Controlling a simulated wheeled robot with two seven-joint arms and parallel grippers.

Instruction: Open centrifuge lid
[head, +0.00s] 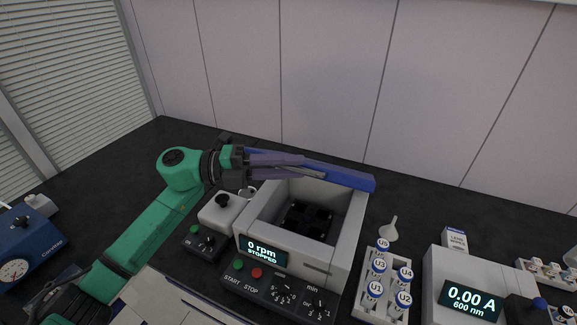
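The centrifuge (345,240) is a light grey box with a display reading "0 rpm STOPPED". Its blue lid (350,179) is raised at the back edge, seen nearly edge-on, and the chamber is uncovered with a dark rotor (309,218) inside. My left gripper (308,168) reaches in from the left above the rear of the chamber. Its fingers lie along the front of the lid and overlap it in the picture. Whether they touch the lid, and how far apart they are, I cannot tell. My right gripper is not in view.
A control panel (275,290) with START and STOP buttons is at the centrifuge's front. A rack of labelled tubes (367,312), a small funnel (389,231) and a photometer (440,275) stand right. The back-left bench is clear.

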